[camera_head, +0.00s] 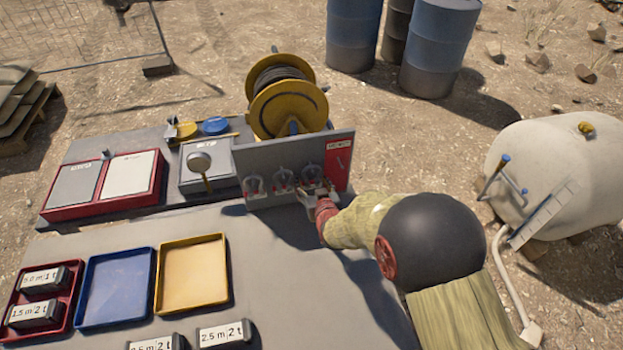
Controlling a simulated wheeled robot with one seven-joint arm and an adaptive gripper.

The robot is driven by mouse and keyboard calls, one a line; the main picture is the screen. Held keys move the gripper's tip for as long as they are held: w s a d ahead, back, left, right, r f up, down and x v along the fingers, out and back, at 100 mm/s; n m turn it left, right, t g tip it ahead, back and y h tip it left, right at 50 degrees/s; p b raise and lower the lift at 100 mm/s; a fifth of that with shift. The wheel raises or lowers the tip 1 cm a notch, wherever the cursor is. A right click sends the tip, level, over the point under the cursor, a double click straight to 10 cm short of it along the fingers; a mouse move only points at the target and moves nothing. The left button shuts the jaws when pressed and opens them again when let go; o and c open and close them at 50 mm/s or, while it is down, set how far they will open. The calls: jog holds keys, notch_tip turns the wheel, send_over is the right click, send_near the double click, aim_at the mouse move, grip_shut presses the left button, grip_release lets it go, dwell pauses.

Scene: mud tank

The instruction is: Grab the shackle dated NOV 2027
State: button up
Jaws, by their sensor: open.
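Three grey shackles hang in a row on an upright grey board (258,156): a left one (254,184), a middle one (283,177) and a right one (312,172). Their dates are too small to read, so I cannot tell which is dated NOV 2027. My gripper (311,191) is open in front of the board, just below and in front of the right shackle. I cannot tell whether it touches that shackle. Its fingers hide part of the board's lower edge.
A red sign (338,160) is on the board's right end. A yellow cable reel (288,105) stands behind. A blue tray (116,288), a yellow tray (193,275) and a red tray (66,316) with labelled blocks are on the table's left. Bare tabletop (270,265) lies before the board.

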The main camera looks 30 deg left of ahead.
jog(key=shift+c, duration=0.9)
jog(key=c, duration=0.9)
jog(key=shift+r, duration=0.1)
